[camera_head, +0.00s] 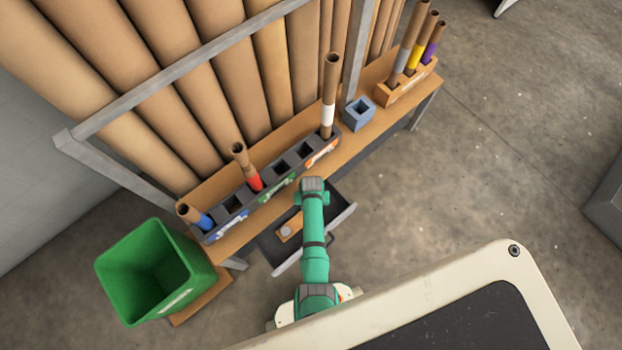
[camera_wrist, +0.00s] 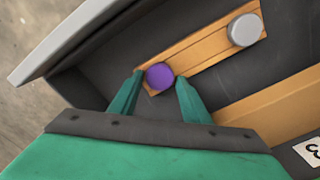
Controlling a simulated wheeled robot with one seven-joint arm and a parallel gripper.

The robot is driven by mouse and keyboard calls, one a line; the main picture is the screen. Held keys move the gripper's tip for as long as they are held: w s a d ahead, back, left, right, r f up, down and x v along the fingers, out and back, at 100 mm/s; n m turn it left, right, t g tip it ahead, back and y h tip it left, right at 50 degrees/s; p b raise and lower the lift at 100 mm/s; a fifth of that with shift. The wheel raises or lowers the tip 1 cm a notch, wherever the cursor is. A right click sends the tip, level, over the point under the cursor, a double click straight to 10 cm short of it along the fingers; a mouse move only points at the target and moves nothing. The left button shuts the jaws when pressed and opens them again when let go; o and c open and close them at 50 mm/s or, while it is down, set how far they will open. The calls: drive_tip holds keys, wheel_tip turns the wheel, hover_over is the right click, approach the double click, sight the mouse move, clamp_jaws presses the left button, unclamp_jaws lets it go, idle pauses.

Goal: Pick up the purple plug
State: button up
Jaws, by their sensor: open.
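The purple plug (camera_wrist: 160,76) shows in the wrist view as a round purple top at the near end of a wooden strip (camera_wrist: 205,45). The strip lies in a dark open drawer (camera_wrist: 110,68). My gripper (camera_wrist: 157,82) is open, with one green finger on each side of the plug. I cannot tell whether the fingers touch it. In the head view my green arm reaches over the drawer (camera_head: 343,213) and hides the plug.
A grey-white plug (camera_wrist: 243,30) sits at the strip's other end. The drawer wall (camera_wrist: 62,42) rises close by. A dark rack (camera_head: 281,183) holding cardboard tubes stands behind, with a blue square holder (camera_head: 359,113) and wooden tube holder (camera_head: 405,91) to its right. A green bin (camera_head: 155,270) stands left.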

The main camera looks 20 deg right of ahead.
drive_tip(key=shift+s+d, duration=0.1)
drive_tip(key=c, duration=0.8)
drive_tip(key=shift+r, duration=0.1)
drive_tip(key=shift+r, duration=0.5)
drive_tip(key=s+r, duration=1.1)
drive_tip(key=s, duration=0.2)
drive_tip(key=shift+s+d+r, duration=0.35)
drive_tip(key=shift+s, duration=0.05)
